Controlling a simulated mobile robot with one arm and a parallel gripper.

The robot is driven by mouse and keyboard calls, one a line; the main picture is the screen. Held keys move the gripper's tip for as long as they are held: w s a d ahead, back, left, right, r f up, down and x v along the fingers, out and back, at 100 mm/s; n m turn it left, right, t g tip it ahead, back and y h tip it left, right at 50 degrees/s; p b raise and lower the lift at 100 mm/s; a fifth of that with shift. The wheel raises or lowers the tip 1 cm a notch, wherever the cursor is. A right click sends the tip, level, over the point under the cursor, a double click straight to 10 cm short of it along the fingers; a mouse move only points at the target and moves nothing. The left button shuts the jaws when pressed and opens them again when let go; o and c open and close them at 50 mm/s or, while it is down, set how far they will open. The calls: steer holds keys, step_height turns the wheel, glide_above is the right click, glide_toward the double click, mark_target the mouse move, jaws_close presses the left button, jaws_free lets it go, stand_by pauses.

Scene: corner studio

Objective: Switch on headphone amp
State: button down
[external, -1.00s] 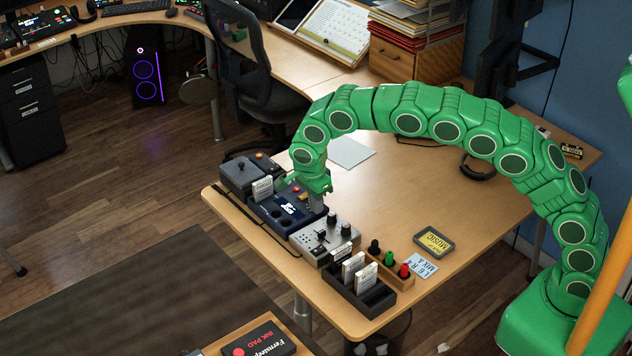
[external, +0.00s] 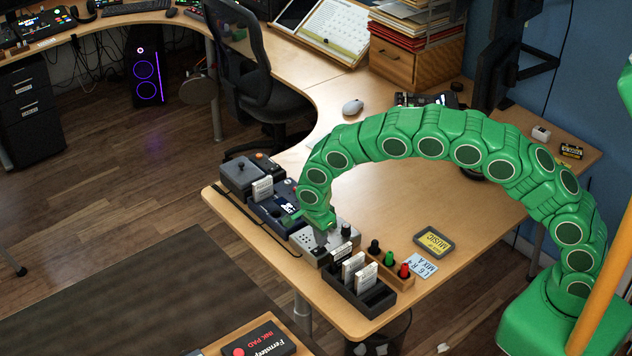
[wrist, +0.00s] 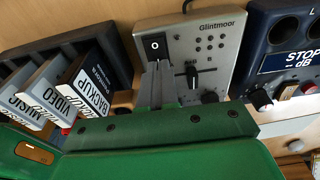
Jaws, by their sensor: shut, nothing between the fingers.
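A grey box marked "Glintmoor" (wrist: 206,35) sits on the desk in the wrist view. It has a black rocker switch (wrist: 156,46) with a white O showing, a black lever, knobs and small round holes. No headphone amp label is readable on it. The same grey box shows in the external view (external: 306,240). My gripper (wrist: 155,68) is shut and empty, its fingertips just below the rocker switch in the wrist view. I cannot tell whether they touch it. In the external view my gripper (external: 321,240) points down over the grey box, hiding part of it.
A dark blue unit (wrist: 279,60) labelled "STOP -- dB" stands close beside the grey box. On the other side is a dark rack (wrist: 92,38) with labelled cartridges. A wooden strip with coloured knobs (external: 389,258) stands near the rack. The desk's middle is clear.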

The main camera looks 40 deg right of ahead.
steer(key=shift+f, duration=0.35)
